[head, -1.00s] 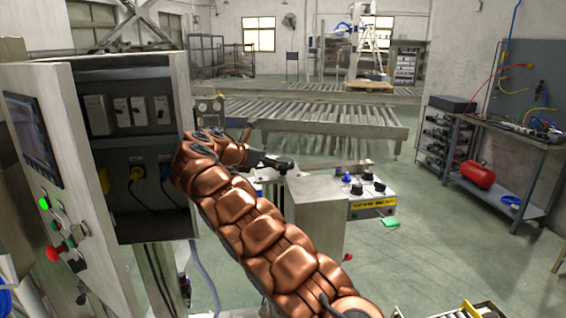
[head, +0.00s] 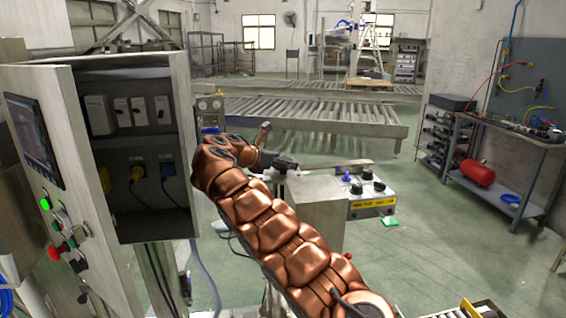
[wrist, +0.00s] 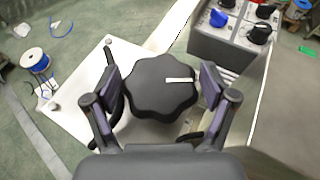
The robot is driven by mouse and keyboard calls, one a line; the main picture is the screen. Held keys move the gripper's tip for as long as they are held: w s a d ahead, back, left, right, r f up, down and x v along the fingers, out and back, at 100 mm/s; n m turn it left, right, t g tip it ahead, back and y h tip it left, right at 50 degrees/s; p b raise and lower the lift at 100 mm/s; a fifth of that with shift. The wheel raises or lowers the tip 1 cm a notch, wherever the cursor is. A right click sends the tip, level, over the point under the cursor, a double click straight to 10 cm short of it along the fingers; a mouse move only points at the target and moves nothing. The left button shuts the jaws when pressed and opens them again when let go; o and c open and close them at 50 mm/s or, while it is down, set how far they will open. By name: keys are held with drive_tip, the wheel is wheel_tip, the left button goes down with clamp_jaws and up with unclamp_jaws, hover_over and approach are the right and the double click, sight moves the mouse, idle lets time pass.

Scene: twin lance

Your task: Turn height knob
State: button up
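The height knob (wrist: 158,92) is a black lobed knob with a white pointer line directed to the right. In the wrist view it sits centrally over a pale metal plate (wrist: 75,97). My gripper (wrist: 160,84) is open, with one dark finger on each side of the knob. A narrow gap appears between the fingers and the knob; whether either touches is hard to tell.
A control box (head: 374,204) with small blue and black knobs is close to the right. An open electrical cabinet (head: 135,62) stands left of my arm.

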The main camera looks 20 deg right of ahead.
drive_tip(key=c, duration=0.8)
drive_tip(key=shift+o, duration=0.2)
drive_tip(key=p, duration=0.3)
drive_tip(key=shift+r+m+g, duration=0.3)
drive_tip(key=shift+r+g, duration=0.05)
drive_tip(key=shift+g, duration=0.05)
drive_tip(key=p, duration=0.2)
drive_tip(key=shift+m+g+p, duration=0.3)
drive_tip(key=shift+p, duration=0.05)
drive_tip(key=shift+f+h+p, duration=0.2)
drive_tip(key=shift+h+p, duration=0.1)
drive_tip(key=shift+p, duration=0.25)
drive_tip(key=shift+f, duration=0.1)
drive_tip(key=o, duration=1.2)
drive_tip(key=shift+c, duration=0.2)
drive_tip(key=b, duration=0.3)
drive_tip(key=shift+d+f+b, duration=0.15)
drive_tip(key=shift+f+b, duration=0.15)
drive_tip(key=shift+b, duration=0.05)
drive_tip(key=n+t+b, duration=0.1)
drive_tip(key=b, duration=0.2)
drive_tip(key=shift+r, duration=0.1)
